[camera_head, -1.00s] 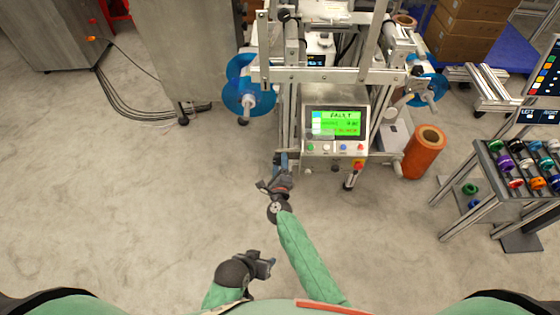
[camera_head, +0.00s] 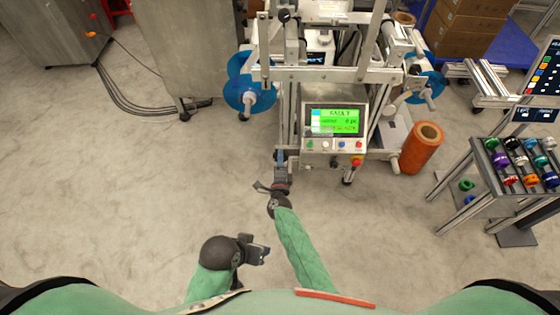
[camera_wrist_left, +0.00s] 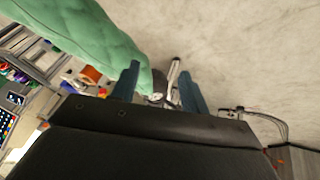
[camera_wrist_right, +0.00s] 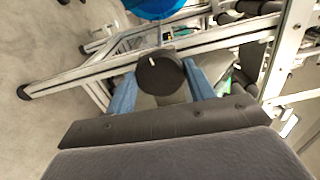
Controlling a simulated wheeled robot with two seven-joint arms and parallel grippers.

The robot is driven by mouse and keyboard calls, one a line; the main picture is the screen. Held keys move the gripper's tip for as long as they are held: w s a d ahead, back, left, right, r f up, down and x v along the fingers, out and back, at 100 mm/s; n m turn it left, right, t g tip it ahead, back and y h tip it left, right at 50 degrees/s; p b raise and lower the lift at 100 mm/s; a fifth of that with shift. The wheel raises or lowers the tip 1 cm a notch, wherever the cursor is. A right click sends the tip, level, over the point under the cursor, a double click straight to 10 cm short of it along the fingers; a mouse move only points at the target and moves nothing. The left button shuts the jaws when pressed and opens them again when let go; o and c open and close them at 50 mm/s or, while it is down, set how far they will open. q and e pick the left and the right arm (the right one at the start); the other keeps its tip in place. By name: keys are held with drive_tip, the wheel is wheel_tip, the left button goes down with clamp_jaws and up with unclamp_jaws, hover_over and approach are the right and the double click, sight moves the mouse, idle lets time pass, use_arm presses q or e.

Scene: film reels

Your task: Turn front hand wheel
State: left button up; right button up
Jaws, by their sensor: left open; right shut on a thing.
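The front hand wheel is a dark round knob with a white mark (camera_wrist_right: 158,72), seen in the right wrist view in front of the machine's metal frame. My right gripper (camera_head: 281,158) has its blue fingers on either side of the knob and is shut on it. In the head view this grip is at the machine's lower front left corner, and the gripper hides the knob. My left gripper (camera_head: 260,252) is open and empty, low over the floor near my body. Its two blue fingers stand apart in the left wrist view (camera_wrist_left: 160,88).
The machine's control panel (camera_head: 335,146) has a green screen reading FAULT. A blue reel (camera_head: 240,95) sits left of it, and an orange roll (camera_head: 421,150) stands on the right. A rack of coloured spools (camera_head: 515,165) is at far right.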

drive_tip(key=shift+a, duration=0.1)
drive_tip(key=o, duration=1)
drive_tip(key=shift+c, duration=0.2)
use_arm(q)
drive_tip(key=shift+s+a+r+y+p, duration=0.15)
drive_tip(key=shift+a+r+y+p, duration=0.15)
drive_tip(key=shift+a+r+p, duration=0.5)
use_arm(e)
drive_tip(key=s, duration=0.8)
use_arm(q)
drive_tip(key=shift+a+r, duration=0.1)
drive_tip(key=shift+r, duration=0.05)
use_arm(e)
drive_tip(key=shift+w, duration=0.1)
